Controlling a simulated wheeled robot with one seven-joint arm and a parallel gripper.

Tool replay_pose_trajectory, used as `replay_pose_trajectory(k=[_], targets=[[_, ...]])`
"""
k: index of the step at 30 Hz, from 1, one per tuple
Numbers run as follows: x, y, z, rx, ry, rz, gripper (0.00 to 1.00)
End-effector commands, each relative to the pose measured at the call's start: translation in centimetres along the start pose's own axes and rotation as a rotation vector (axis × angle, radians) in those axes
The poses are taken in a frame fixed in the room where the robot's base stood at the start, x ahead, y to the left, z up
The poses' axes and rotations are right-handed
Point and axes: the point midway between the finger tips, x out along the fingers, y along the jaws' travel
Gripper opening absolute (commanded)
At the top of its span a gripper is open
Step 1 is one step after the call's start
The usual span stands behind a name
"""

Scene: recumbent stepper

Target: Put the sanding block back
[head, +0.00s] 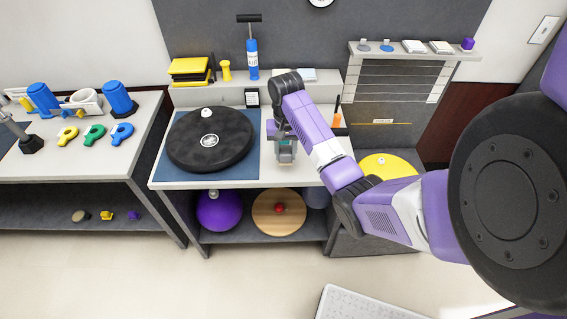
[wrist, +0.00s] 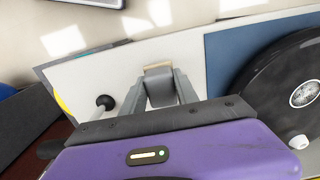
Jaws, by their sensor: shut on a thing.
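My gripper (head: 285,152) hangs over the right part of the middle bench, right of the black round disc (head: 208,139).
The disc lies on a blue mat (head: 252,170). An orange-tipped item (head: 338,114) stands right of my gripper. A purple ball (head: 220,211) and wooden disc (head: 264,213) are on the shelf below.

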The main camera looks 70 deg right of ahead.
Motion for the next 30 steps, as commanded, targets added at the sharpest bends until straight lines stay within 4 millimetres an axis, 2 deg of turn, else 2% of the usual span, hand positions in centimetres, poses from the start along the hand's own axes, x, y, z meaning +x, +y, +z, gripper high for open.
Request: replay_pose_trajectory(k=[5, 15, 29, 30], targets=[[0.7, 0.1, 0.1, 0.001, 0.0, 0.0, 0.0], [4.5, 0.7, 0.6, 0.004, 0.0, -0.001, 0.0], [4.8, 0.7, 0.7, 0.004, -0.001, -0.001, 0.0], [4.7, 0.7, 0.7, 0.004, 0.0, -0.001, 0.42]])
